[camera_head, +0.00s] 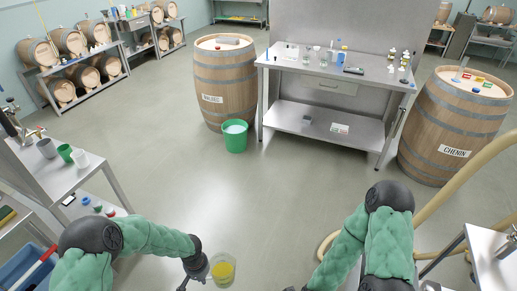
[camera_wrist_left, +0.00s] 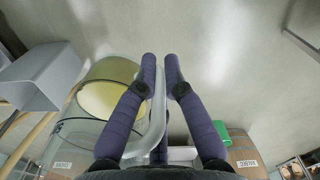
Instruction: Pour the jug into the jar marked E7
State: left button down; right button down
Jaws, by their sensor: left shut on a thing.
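A clear jug of yellow liquid (camera_head: 222,271) hangs at the bottom middle of the head view. My left gripper (camera_head: 195,277) is beside it, on its handle side. In the left wrist view, the two dark fingers (camera_wrist_left: 161,75) are shut on the clear handle of the jug (camera_wrist_left: 80,130), whose yellow liquid shows inside. No jar with a readable E7 mark shows. My right arm reaches down to the bottom edge of the head view, where only a dark bit of its gripper end shows, so its fingers are cut off.
A steel table (camera_head: 340,76) with several small bottles and jars stands at the back, between a left barrel (camera_head: 225,85) and a CHENIN barrel (camera_head: 455,120). A green bucket (camera_head: 236,142) is on the floor. A side bench (camera_head: 35,172) holds cups. The middle floor is clear.

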aim_at(324, 61)
jog(key=i+j+z, duration=0.1)
jog(key=i, duration=0.65)
jog(key=i+j, duration=0.1)
jog(key=i, duration=0.6)
jog(key=i+l+z, duration=0.1)
jog(key=i+z, duration=0.25)
jog(key=i, duration=0.2)
jog(key=i+z, duration=0.35)
jog(key=i, duration=0.25)
